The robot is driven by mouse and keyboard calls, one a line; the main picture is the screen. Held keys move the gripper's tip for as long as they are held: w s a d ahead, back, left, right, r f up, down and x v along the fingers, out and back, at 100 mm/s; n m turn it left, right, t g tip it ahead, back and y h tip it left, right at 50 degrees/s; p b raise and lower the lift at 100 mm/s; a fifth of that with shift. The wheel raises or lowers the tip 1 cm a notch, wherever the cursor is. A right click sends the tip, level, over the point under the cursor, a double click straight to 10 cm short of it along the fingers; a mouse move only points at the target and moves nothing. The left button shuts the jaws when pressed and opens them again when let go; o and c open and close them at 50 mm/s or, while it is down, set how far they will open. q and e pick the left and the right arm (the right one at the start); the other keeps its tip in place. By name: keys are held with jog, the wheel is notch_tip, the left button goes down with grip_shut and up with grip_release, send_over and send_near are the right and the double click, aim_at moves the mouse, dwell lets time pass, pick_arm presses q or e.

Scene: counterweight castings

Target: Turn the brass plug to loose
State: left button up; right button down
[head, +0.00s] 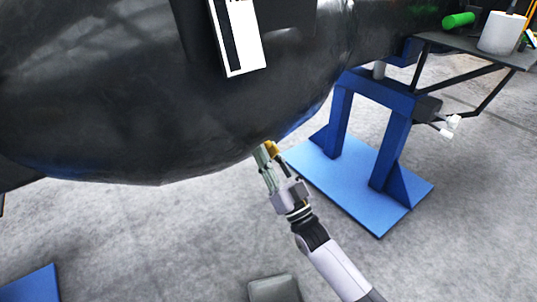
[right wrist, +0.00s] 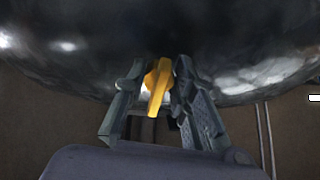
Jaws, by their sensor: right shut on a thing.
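The brass plug (head: 271,149) is a yellow-gold piece low on the underside of the large black casting (head: 130,110). In the right wrist view the plug (right wrist: 157,88) shows a wing-like handle pointing down, between the two fingers. My right gripper (head: 265,154) reaches up from below and is shut on the plug. In the right wrist view the gripper (right wrist: 158,85) has a finger on each side of it. The plug's seat in the casting is dark and hard to make out. My left gripper is out of view.
A blue stand (head: 349,166) on a blue base plate is right of my right gripper. A dark side table (head: 470,48) bears a green cylinder (head: 458,20) and a white container (head: 502,33). A grey block (head: 274,289) lies on the floor.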

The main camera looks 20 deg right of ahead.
jog(key=shift+d+n+y, duration=0.1)
jog(key=shift+n+y, duration=0.3)
jog(key=shift+n, duration=0.8)
jog(key=n+y, duration=0.1)
jog(key=n, duration=0.4)
jog(key=shift+w+d+n+g+p, duration=0.1)
jog(key=shift+n+g+p, duration=0.2)
jog(key=shift+g, duration=0.1)
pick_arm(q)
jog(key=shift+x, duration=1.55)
pick_arm(e)
jog(key=shift+r+n+g+y, duration=0.1)
jog(key=shift+n+g+y, duration=0.3)
jog(key=shift+n, duration=1.3)
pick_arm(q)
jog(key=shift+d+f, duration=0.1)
pick_arm(e)
jog(key=shift+d, duration=0.1)
jog(key=c, duration=1.7)
grip_release()
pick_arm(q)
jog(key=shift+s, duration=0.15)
